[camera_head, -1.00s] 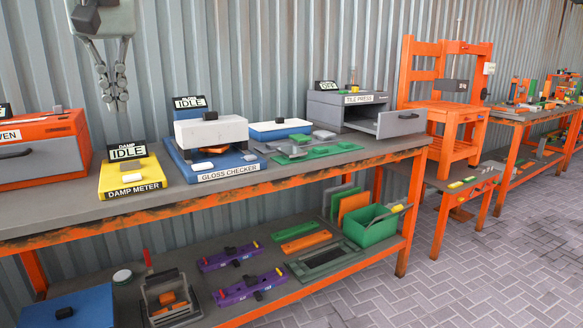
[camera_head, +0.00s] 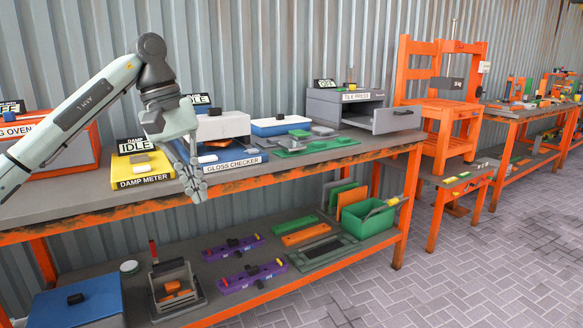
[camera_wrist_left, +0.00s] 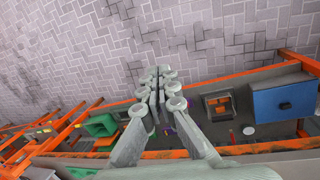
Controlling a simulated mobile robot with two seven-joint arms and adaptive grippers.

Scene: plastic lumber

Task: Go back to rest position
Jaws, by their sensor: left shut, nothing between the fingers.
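My left gripper (camera_head: 192,180) hangs at the end of my left arm, which comes in from the left in the head view. It is shut and empty, fingers pointing down, in front of the blue and white gloss checker (camera_head: 222,135) and to the right of the yellow damp meter (camera_head: 142,168). It hides part of the gloss checker. In the left wrist view the shut fingers (camera_wrist_left: 158,82) show over the bench edge and the floor, with nothing between them. My right gripper is in neither view.
The tile press (camera_head: 346,108), its drawer open, stands on the upper shelf. The lower shelf holds purple fixtures (camera_head: 252,277), a green bin (camera_head: 370,218) and a blue box (camera_head: 78,302). An orange frame stand (camera_head: 440,105) is to the right. The paved floor (camera_head: 440,275) in front is clear.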

